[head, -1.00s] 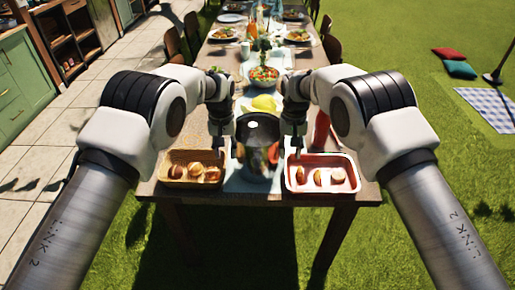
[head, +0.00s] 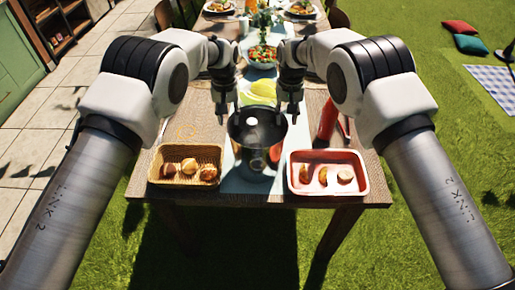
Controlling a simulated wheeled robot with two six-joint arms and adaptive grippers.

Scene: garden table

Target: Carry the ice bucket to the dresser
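The ice bucket (head: 257,158) is a dark, shiny round pail. It stands upright at the near end of the table (head: 205,130), between two food containers. My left gripper (head: 225,113) points down just behind and left of the bucket's rim, with its fingers apart. My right gripper (head: 290,112) points down just behind and right of the rim, with its fingers apart. Neither looks closed on the bucket; whether either touches it is hard to tell. Green cabinetry (head: 22,65) stands at the far left; I cannot tell whether it is the dresser.
A wicker basket (head: 153,174) with bread is left of the bucket; a red-rimmed tray (head: 328,191) with food is right. A red bottle (head: 327,122) stands behind the tray. A salad bowl (head: 262,62) and plates are farther back. Paving lies left, grass right.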

